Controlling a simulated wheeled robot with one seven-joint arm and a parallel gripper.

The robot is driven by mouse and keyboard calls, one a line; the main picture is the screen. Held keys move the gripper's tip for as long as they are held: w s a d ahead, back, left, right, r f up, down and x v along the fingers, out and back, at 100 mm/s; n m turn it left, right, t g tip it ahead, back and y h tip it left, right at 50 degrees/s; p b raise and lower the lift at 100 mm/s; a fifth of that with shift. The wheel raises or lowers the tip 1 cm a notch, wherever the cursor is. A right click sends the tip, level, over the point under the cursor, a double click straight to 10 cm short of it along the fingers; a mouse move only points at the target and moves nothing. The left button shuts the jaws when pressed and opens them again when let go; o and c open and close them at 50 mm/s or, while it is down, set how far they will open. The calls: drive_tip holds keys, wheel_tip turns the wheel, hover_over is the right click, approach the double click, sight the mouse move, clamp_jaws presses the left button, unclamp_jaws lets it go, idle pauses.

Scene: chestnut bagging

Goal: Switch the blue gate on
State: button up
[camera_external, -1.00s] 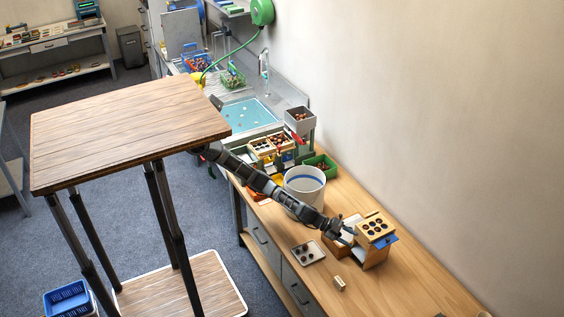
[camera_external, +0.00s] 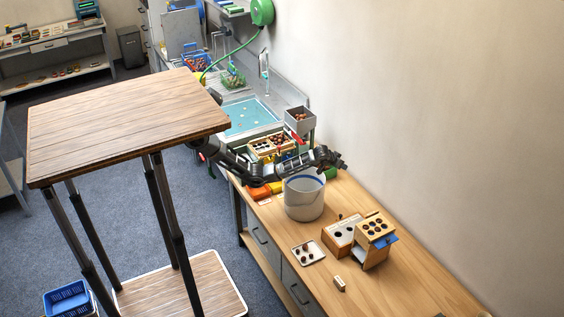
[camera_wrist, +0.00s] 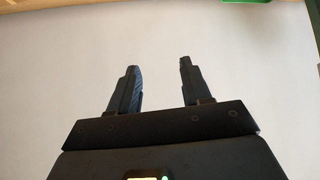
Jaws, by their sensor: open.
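A wooden box (camera_external: 376,226) with several dark round holes in its top stands on the right part of the bench. A blue flat piece (camera_external: 388,240), seemingly the blue gate, sticks out of its right side. Its exact setting is too small to tell. My gripper (camera_external: 342,161) is raised beyond the white bucket, up and left of the wooden box and well apart from it. In the wrist view my gripper (camera_wrist: 158,66) is open, with nothing between its two fingers.
A white bucket (camera_external: 304,200) with a blue band stands below my arm. A lower white-topped box (camera_external: 341,236) adjoins the wooden box. A small tray (camera_external: 307,260) and a pale block (camera_external: 339,284) lie in front. The bench's right end is mostly clear.

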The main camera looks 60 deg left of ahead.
drive_tip(key=s+a+f+n+g+y, duration=0.1)
drive_tip(key=a+f+n+g, duration=0.15)
drive_tip(key=a, duration=0.45)
drive_tip(key=s+a+f+n+g, duration=0.1)
drive_tip(key=s+a+n, duration=0.15)
drive_tip(key=a, duration=0.45)
drive_tip(key=n+g+y+p, duration=0.1)
drive_tip(key=n+g+p, duration=0.1)
drive_tip(key=n+g, duration=0.6)
approach(288, 157)
drive_tip(key=shift+s+a+f+n+t+p, duration=0.25)
drive_tip(key=shift+a+f+n+t, duration=0.15)
drive_tip(key=shift+f, duration=0.4)
drive_tip(key=shift+s+a+f+n+t+p, duration=0.15)
drive_tip(key=shift+s+a+f+n+t, duration=0.25)
drive_tip(key=shift+f, duration=0.35)
drive_tip(key=shift+s+a+f+n+t+p, duration=0.2)
drive_tip(key=shift+a+f+n+t, duration=0.25)
drive_tip(key=shift+f, duration=0.35)
clamp_jaws()
